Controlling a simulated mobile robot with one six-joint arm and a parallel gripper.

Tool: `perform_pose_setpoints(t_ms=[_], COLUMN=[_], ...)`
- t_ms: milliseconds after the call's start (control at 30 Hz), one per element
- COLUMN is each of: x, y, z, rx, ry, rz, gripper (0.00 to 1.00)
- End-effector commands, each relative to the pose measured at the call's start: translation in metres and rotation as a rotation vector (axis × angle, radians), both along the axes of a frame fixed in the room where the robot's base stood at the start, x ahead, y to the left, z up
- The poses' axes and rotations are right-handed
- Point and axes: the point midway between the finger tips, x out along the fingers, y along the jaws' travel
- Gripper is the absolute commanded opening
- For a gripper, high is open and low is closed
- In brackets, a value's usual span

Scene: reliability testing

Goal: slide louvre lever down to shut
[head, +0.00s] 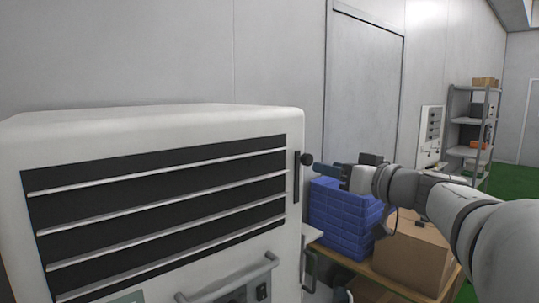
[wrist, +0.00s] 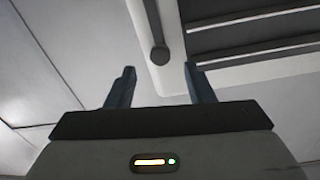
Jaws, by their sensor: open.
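A white louvred unit (head: 165,118) fills the left of the head view. Its slats (head: 165,210) are thin light strips with wide dark gaps between them; some also show in the wrist view (wrist: 255,50). The lever's dark round knob (head: 306,159) sticks out near the top of a dark vertical slot (head: 296,185) right of the slats. My gripper (head: 318,166) points at the knob from the right. In the wrist view the knob (wrist: 160,56) appears between the tips of my open gripper (wrist: 159,70). I cannot tell whether the fingers touch it.
A bar handle (head: 230,278) sticks out from the unit's lower front. Blue stacked crates (head: 340,222) and a cardboard box (head: 412,255) stand on a table under my arm. A shelf rack (head: 468,135) and a wall panel (head: 431,135) are farther back.

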Motion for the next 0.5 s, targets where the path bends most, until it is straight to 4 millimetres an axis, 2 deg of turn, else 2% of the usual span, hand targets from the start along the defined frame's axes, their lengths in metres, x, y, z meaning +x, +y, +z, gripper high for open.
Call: perform_pose_setpoints(t_ms=[100,500], x=[0.011,0.059], y=[0.005,0.037], z=[0.006,0.004], rx=[0.001,0.001], ry=[-0.013,-0.009], rz=[-0.001,0.001], gripper=[0.48,0.48])
